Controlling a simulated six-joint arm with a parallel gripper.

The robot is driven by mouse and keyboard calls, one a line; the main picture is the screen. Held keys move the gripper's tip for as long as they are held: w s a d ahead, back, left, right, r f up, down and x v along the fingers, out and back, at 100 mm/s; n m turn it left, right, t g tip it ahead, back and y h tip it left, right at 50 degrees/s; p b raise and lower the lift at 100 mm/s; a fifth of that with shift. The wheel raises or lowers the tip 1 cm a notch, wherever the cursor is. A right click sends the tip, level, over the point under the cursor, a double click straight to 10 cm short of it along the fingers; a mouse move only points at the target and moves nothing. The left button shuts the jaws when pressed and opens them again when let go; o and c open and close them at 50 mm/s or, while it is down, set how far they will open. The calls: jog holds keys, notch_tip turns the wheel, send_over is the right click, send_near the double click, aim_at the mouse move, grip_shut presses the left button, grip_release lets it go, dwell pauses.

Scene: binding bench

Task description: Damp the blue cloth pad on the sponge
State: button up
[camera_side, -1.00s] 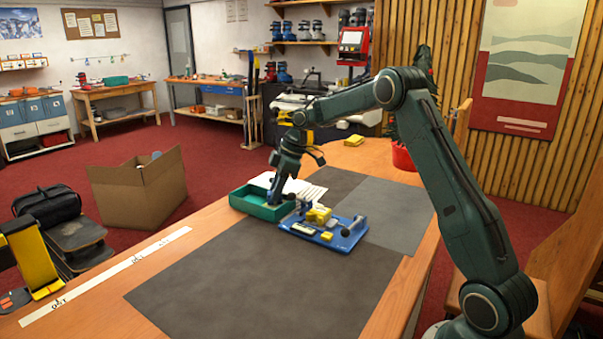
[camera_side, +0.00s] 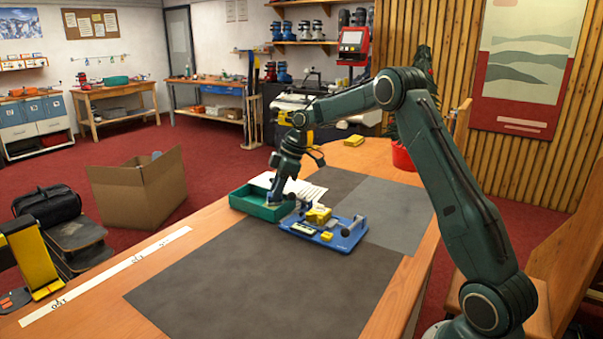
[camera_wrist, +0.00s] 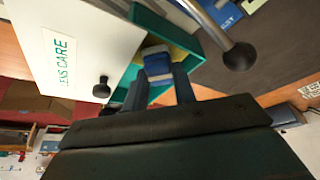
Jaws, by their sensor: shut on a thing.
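My gripper (camera_wrist: 160,88) is shut on the blue cloth pad (camera_wrist: 157,61), which shows between its two fingers in the wrist view. A yellow surface, likely the sponge (camera_wrist: 181,56), lies just beyond and beside the pad, inside the green tray (camera_wrist: 204,46). I cannot tell whether the pad touches it. In the side view my gripper (camera_side: 276,196) reaches down into the green tray (camera_side: 245,205), and the pad and sponge are hidden there.
A blue fixture (camera_side: 345,240) with yellow blocks and a dark knob stands right beside the tray. A white board marked LENS CARE (camera_wrist: 85,50) is close by in the wrist view. The grey mat (camera_side: 240,290) in front is clear.

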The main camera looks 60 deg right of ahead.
jog(key=shift+r, duration=3.5)
jog(key=shift+w+a+f, duration=0.1)
jog(key=shift+a, duration=0.65)
jog(key=s+a+f+m, duration=0.1)
jog(key=s+a, duration=0.1)
jog(key=a, duration=0.3)
jog(key=s+a+f+m+h, duration=0.1)
jog(key=s+a+f+m, duration=0.1)
jog(key=a, duration=0.3)
jog(key=s+a+f+m+t, duration=0.1)
jog(key=s+a+f+m, duration=0.1)
jog(key=a, duration=0.3)
jog(key=shift+s+a+h, duration=0.1)
jog(key=shift+s+h, duration=0.15)
jog(key=shift+h, duration=0.15)
jog(key=shift+s+a+f+m, duration=0.25)
jog(key=shift+s+m, duration=0.05)
jog(key=shift+s, duration=0.2)
